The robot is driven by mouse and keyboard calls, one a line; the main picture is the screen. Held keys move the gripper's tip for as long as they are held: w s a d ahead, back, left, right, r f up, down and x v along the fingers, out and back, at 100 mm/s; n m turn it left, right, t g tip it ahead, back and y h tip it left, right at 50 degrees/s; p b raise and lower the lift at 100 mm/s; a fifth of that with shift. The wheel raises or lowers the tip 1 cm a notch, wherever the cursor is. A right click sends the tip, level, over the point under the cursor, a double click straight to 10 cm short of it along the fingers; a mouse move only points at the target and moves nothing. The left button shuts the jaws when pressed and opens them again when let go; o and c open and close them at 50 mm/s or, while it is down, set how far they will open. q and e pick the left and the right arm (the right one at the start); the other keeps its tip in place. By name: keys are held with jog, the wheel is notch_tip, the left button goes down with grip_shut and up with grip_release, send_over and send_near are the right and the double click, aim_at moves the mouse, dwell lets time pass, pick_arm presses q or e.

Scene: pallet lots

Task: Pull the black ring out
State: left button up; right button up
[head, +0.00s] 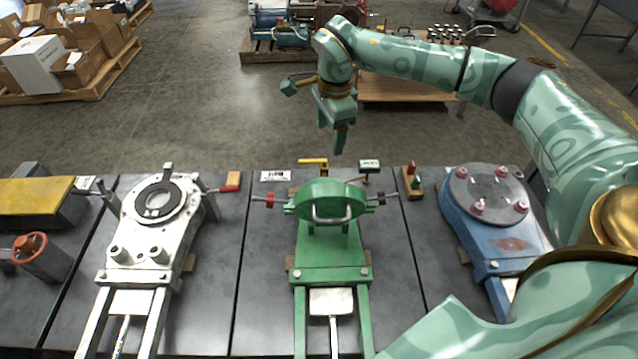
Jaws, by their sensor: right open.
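The black ring (158,212) lies flat in the round seat at the top of the white fixture (150,250), left of centre on the dark bench. The ring's upper face shows and its middle opening is pale. My right gripper (340,140) hangs fingers down above the far edge of the bench, behind the green fixture. It is open and empty, well to the right of the ring and apart from it. My left gripper is out of view.
A green fixture (328,240) with a handled lid stands mid-bench. A blue fixture (495,225) with a grey round plate and red-based bolts is at right. A red-tipped side rod (231,187) sticks out of the white fixture. A red handwheel (30,246) is at far left.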

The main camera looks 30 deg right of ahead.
jog(key=g+b, duration=0.1)
jog(key=b, duration=0.4)
send_over(326, 187)
jog(key=s+a, duration=0.1)
jog(key=s, duration=0.1)
notch_tip(326, 187, down, 12)
jog(key=shift+s+a+f+b, duration=0.1)
jog(key=shift+a+f+b, duration=0.05)
jog(key=shift+f+b, duration=0.7)
notch_tip(326, 187, down, 4)
jog(key=b, duration=0.2)
jog(key=shift+r+b, duration=0.25)
jog(key=shift+b, duration=0.1)
jog(key=shift+f, duration=1.5)
jog(key=shift+c, duration=0.9)
jog(key=c, duration=0.8)
jog(key=shift+r, duration=0.5)
jog(key=shift+r+p, duration=0.65)
jog(key=shift+p, duration=0.15)
jog(key=shift+r+p, duration=0.55)
jog(key=shift+r, duration=0.2)
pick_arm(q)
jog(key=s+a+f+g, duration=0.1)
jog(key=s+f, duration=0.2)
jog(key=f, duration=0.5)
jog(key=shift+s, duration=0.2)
pick_arm(e)
jog(key=shift+f, duration=0.1)
